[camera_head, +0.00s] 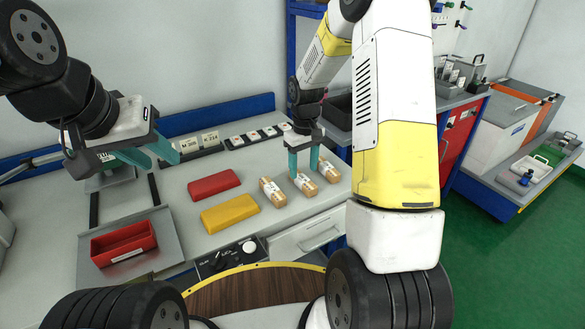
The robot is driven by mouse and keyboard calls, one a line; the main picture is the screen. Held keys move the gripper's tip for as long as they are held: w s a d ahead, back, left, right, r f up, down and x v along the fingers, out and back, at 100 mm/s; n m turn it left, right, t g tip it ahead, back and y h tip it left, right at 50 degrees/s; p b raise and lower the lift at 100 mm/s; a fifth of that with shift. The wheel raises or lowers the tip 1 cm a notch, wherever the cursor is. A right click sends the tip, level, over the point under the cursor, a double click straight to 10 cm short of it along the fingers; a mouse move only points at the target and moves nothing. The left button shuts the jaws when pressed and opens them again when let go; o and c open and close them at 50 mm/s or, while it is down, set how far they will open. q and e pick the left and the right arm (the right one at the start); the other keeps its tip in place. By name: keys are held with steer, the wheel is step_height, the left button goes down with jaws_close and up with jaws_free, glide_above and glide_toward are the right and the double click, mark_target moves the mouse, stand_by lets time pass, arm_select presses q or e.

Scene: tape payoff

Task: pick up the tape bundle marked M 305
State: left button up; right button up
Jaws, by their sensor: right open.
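Three tan tape bundles with white labels lie side by side near the front right of the bench: a left one (272,193), a middle one (306,186) and a right one (329,173). The label print is too small to read, so I cannot tell which is M 305. My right gripper (303,173) points down with its teal fingers apart, over the middle bundle; I cannot tell whether they touch it. My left gripper (163,164) is raised over the left part of the bench, its teal fingers apart and empty.
A red block (213,185) and a yellow block (229,213) lie left of the bundles. A red bin (123,243) sits on a grey tray at the front left. Marked cards (210,138) and small labelled pieces (253,136) line the back. A control box (229,259) is at the front edge.

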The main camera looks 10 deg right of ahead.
mark_target(303, 178)
step_height(303, 178, down, 4)
steer(key=shift+s+a+r, duration=0.1)
steer(key=shift+a+r, duration=0.05)
jaws_close()
steer(key=shift+r, duration=0.15)
